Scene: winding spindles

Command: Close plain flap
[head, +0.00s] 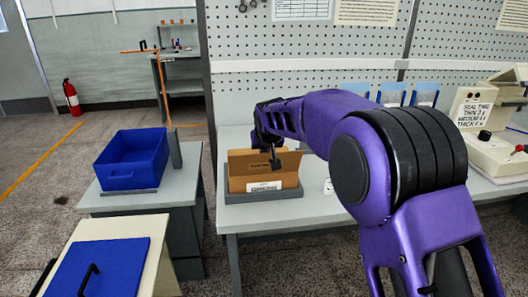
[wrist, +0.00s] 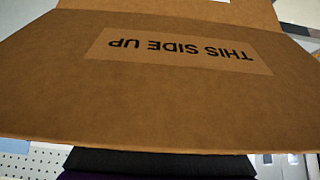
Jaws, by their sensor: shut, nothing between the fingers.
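An open cardboard box (head: 236,184) stands on the table with brown flaps raised and a white label on its front. In the wrist view, a flap printed "THIS SIDE UP" (wrist: 190,110) fills most of the picture, its lettering upside down. I cannot clearly pick out the plain flap; a lighter brown panel (head: 291,163) shows at the box's right, partly behind my gripper. My gripper (head: 275,163) is shut and empty, pointing down at the top of the box. Whether it touches a flap I cannot tell. In the wrist view, the flap's edge partly covers a dark part of it.
The box sits in a low grey tray (head: 233,199) near the table's front edge. A small white container (head: 328,187) stands right of it. A blue bin (head: 130,160) is on a separate table at left. Blue bins stand at the back; a beige machine (head: 490,146) is at right.

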